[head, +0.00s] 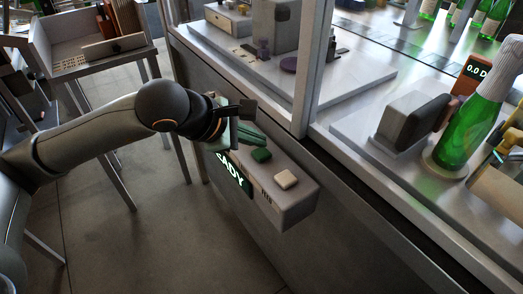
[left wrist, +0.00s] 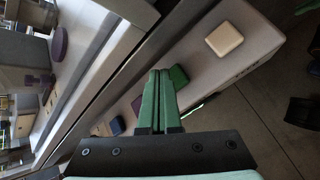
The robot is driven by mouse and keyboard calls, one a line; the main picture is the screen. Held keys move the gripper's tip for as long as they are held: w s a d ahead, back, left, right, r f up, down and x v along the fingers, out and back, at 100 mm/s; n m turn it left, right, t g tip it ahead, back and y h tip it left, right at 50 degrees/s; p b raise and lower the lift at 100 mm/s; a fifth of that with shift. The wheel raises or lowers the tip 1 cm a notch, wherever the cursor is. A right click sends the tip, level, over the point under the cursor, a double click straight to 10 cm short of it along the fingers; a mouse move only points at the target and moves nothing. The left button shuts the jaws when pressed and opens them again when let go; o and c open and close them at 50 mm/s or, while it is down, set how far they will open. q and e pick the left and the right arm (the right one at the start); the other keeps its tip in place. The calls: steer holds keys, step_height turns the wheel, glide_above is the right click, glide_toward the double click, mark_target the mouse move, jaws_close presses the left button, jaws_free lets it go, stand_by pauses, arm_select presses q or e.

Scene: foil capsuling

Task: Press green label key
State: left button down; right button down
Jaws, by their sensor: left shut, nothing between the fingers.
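A grey control box (head: 300,206) on the front of the bench carries a row of coloured keys and a lit display (head: 235,173) whose visible letters read "ADY". The green key (head: 261,155) sits beside a cream key (head: 286,179). In the left wrist view the green key (left wrist: 180,76) is just right of my left fingertips, partly hidden behind them. My left gripper (left wrist: 158,72) is shut and empty, its green fingers together over the key row. In the head view my left gripper (head: 250,135) is beside the green key; contact cannot be told. My right gripper is not seen.
In the left wrist view a dark red key (left wrist: 137,105) and a blue key (left wrist: 117,125) lie left of the fingers. A bench post (head: 311,65) rises behind the box. A green bottle (head: 465,130) stands at right. Open floor (head: 150,240) lies in front.

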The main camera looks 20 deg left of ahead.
arm_select(q)
steer(key=shift+f, duration=0.1)
stand_by(0.8)
steer(key=shift+f+b, duration=0.4)
steer(key=shift+b, duration=0.4)
steer(key=shift+f, duration=0.1)
